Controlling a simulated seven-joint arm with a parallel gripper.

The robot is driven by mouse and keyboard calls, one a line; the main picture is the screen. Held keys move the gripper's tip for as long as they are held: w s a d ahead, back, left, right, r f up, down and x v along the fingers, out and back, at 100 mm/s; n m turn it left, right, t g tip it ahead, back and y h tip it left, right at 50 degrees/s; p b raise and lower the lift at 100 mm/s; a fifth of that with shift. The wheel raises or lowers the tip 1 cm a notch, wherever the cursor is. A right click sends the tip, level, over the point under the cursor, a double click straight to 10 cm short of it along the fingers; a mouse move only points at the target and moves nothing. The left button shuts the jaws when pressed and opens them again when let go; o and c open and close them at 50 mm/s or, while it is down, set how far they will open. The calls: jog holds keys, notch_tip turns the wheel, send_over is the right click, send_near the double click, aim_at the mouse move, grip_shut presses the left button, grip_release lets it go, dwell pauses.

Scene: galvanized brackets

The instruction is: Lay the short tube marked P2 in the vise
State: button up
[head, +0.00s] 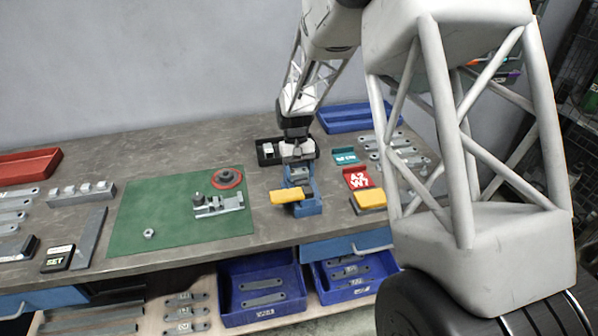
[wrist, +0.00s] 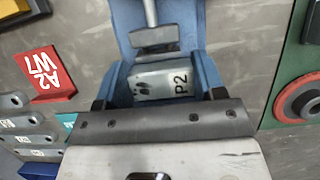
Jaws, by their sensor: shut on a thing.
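The short grey tube marked P2 (wrist: 155,82) shows in the wrist view between the dark fingers of my gripper (wrist: 158,98), which is shut on it. The blue vise (wrist: 204,68) lies around and behind the tube, with a grey jaw plate and screw just beyond it. I cannot tell whether the tube touches the vise bed. In the head view my gripper (head: 298,158) is low over the back part of the blue vise (head: 307,206). The tube is not discernible there.
A yellow-topped piece (head: 287,195) is at the vise's front and another yellow block (head: 371,200) is to its right. A red A2 W7 tray (head: 358,178) stands right of the vise. A green mat (head: 140,220) with a metal fixture lies left. A black bin (head: 266,153) is behind.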

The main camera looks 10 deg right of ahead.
jog(key=o, duration=1)
jog(key=shift+v, duration=3.9)
